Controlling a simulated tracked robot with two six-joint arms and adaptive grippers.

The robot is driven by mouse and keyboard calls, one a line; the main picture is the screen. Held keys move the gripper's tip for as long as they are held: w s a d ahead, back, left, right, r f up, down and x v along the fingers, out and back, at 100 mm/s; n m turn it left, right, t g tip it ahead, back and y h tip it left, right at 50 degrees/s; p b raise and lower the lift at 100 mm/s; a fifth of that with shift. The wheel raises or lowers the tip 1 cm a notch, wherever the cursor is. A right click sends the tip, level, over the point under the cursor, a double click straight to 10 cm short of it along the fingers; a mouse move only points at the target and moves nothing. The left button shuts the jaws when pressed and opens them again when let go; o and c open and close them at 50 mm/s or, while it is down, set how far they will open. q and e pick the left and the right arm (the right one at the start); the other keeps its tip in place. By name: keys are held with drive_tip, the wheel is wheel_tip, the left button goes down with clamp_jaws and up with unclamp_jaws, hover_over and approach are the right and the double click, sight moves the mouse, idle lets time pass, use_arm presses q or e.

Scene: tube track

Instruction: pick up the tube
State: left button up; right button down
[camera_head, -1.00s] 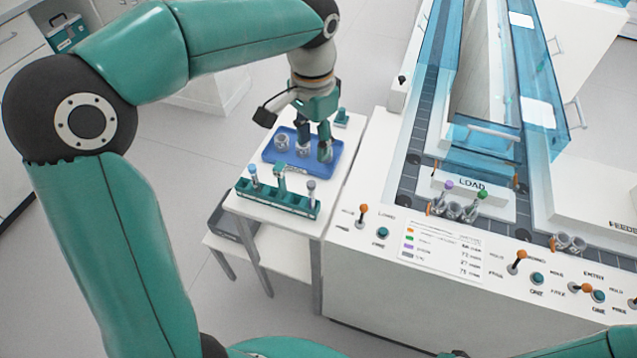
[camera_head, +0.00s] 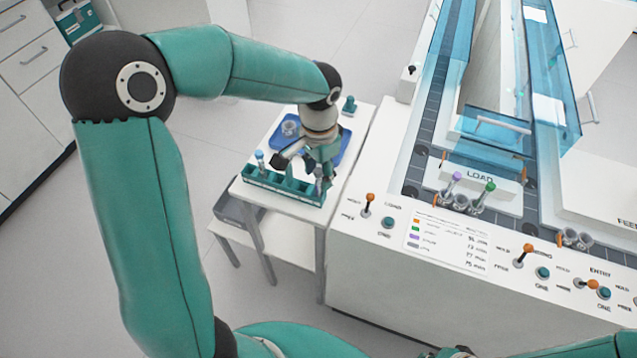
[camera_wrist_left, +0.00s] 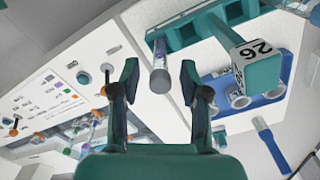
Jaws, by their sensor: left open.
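My left gripper (camera_head: 324,168) is over the right end of the rack, pointing down. In the left wrist view its open fingers (camera_wrist_left: 159,78) are on either side of the grey-capped tube (camera_wrist_left: 160,66), with a gap on each side. The rack (camera_wrist_left: 205,28) shows behind, with a block marked 26 (camera_wrist_left: 262,72). My right gripper is out of view.
A blue tray (camera_head: 342,150) with small cups lies just behind the rack, partly hidden by my arm. Right of the side table is the white console (camera_head: 380,260) with levers and buttons. A purple-capped tube (camera_head: 455,177) and a green-capped tube (camera_head: 489,188) stand at the LOAD station.

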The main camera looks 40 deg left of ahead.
sight(318, 182)
use_arm(q)
wheel_tip(318, 182, down, 4)
drive_tip(key=shift+s+r, duration=0.15)
drive_tip(key=shift+r, duration=0.1)
clamp_jaws()
drive_tip(key=shift+r, duration=0.15)
wheel_tip(318, 182, up, 20)
drive_tip(key=p, duration=0.1)
idle(0.5)
drive_tip(key=shift+f, duration=0.2)
drive_tip(key=shift+f+b, duration=6.85)
drive_tip(key=shift+f, duration=2.8)
